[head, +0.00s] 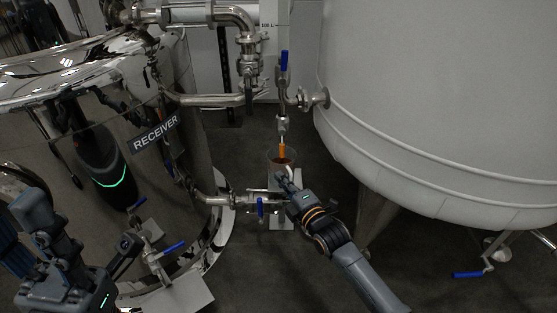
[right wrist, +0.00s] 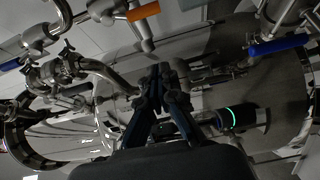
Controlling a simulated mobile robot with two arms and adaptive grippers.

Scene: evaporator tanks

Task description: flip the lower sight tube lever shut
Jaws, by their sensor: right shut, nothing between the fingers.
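An orange lever (head: 282,151) hangs down on the thin vertical line; it also shows in the right wrist view (right wrist: 143,12). A blue lever (head: 284,60) stands upright higher on that line. Another blue lever (head: 261,207) hangs down on the receiver's bottom pipe. I cannot tell for sure which one is the lower sight tube lever. My right gripper (head: 282,178) is shut and empty, just below the orange lever and in front of a clear cup. Its closed fingertips show in the right wrist view (right wrist: 160,72). My left gripper (head: 62,255) is at lower left, its fingers unclear.
The polished receiver (head: 190,120) stands at left, a large pale tank (head: 440,100) at right. Steel pipes (head: 212,100) cross between them. Further blue levers sit low at left (head: 173,246) and right (head: 467,274).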

